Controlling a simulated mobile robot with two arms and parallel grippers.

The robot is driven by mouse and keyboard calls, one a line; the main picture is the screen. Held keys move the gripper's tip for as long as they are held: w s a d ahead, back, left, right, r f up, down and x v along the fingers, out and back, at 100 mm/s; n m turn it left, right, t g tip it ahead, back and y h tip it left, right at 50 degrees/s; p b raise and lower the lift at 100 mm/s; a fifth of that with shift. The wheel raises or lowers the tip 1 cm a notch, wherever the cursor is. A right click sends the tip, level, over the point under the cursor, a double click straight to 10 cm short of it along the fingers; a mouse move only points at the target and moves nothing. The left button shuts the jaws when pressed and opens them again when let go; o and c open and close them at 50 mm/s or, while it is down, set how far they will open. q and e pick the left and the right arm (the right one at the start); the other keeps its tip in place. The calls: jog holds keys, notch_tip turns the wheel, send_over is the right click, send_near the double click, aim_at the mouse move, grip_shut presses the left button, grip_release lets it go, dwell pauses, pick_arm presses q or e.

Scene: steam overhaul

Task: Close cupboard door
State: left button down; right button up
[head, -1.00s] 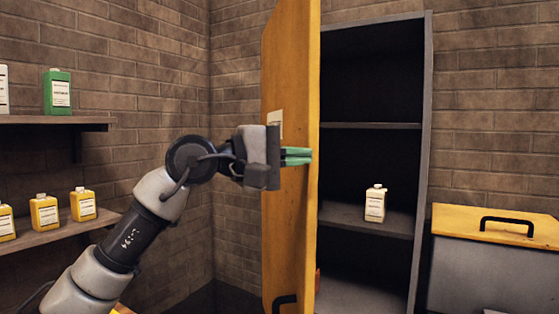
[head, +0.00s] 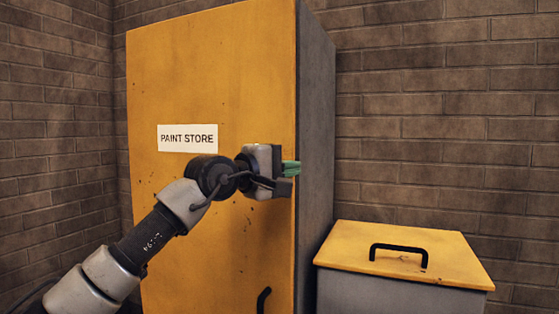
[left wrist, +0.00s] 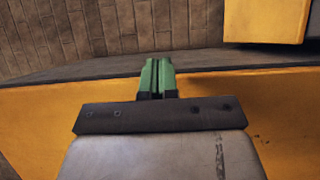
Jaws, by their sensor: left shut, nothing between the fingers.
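The cupboard has a yellow door (head: 215,85) with a "PAINT STORE" label (head: 187,138) and a black handle (head: 263,300) low near its right edge. The door covers the whole front, and the inside is hidden. The cupboard's grey side (head: 316,150) shows on the right. My left gripper (head: 290,168) is at the door's right edge, its green fingers together and empty. In the left wrist view its fingers (left wrist: 157,76) lie over the yellow door (left wrist: 40,125) near its edge; I cannot tell whether they touch. My right gripper is out of view.
A bin with a yellow lid (head: 440,258) and black handle stands to the right of the cupboard. Brick walls (head: 430,100) are behind and at the left. My left arm crosses the lower left of the head view.

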pick_arm(q)
jog(key=shift+n+t+y, duration=0.5)
jog(key=shift+t, duration=0.1)
jog(key=w+d, duration=0.1)
jog(key=w, duration=0.1)
jog(key=w+d+p, duration=0.1)
jog(key=shift+w+d, duration=0.15)
jog(key=shift+w, duration=0.2)
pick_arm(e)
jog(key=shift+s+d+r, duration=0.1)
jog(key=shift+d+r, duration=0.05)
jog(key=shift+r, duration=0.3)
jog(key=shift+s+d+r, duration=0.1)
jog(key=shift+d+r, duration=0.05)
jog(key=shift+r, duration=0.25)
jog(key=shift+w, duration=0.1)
